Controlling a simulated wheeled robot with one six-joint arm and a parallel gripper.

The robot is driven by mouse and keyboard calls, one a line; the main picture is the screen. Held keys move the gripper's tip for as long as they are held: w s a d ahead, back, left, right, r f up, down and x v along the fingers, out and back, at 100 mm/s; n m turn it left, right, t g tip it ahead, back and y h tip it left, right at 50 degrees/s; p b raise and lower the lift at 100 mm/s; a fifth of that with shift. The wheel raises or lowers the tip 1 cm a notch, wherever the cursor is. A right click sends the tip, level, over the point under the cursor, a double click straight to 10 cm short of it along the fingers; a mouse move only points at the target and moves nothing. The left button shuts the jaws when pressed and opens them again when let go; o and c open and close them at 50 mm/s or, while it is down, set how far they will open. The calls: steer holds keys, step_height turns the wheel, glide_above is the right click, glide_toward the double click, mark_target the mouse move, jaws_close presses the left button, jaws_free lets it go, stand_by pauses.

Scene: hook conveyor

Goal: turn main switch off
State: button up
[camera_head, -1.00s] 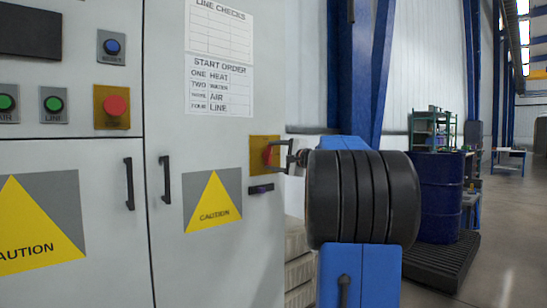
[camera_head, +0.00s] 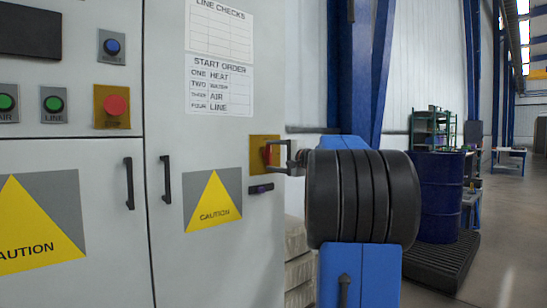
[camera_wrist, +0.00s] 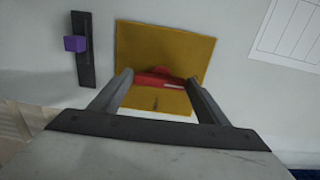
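In the wrist view the handle lies crosswise between the two fingers of my gripper (camera_wrist: 159,80). The fingers are spread, one near each end of the handle; whether they touch it is unclear. In the head view my gripper (camera_head: 270,157) reaches the yellow plate (camera_head: 258,142) from the right, and the red handle (camera_head: 267,154) is partly hidden behind the fingers.
A small dark fitting with a purple knob (camera_wrist: 75,43) sits beside the plate. The grey cabinet (camera_head: 225,260) also carries a red button (camera_head: 115,105), green buttons, black door handles and a caution sign (camera_head: 214,205). A blue barrel (camera_head: 439,195) stands at the right, beyond my arm.

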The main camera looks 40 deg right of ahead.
steer(key=shift+o, duration=1.2)
steer(key=s, duration=1.7)
steer(key=shift+s, duration=0.2)
steer(key=a+f+n+g+y, duration=0.1)
steer(key=a+f+n+g, duration=0.15)
steer(key=a+f, duration=0.6)
steer(key=a+f+n+g+y, duration=0.25)
steer(key=a+f, duration=0.25)
steer(key=a, duration=0.7)
steer(key=a+f+n+g+y, duration=0.1)
steer(key=a+f+n+g, duration=0.15)
steer(key=a+f, duration=0.55)
steer(key=s+a+f+n+g+h, duration=0.2)
steer(key=s+a+f+n, duration=0.3)
steer(key=s+f, duration=0.4)
steer(key=s+a+f+n+g+h, duration=0.2)
steer(key=s+a+f+n, duration=0.3)
steer(key=s+f, duration=0.5)
steer(key=s+a+g, duration=0.1)
steer(key=a, duration=0.1)
steer(key=shift+a+g, duration=0.3)
steer(key=shift+g, duration=0.05)
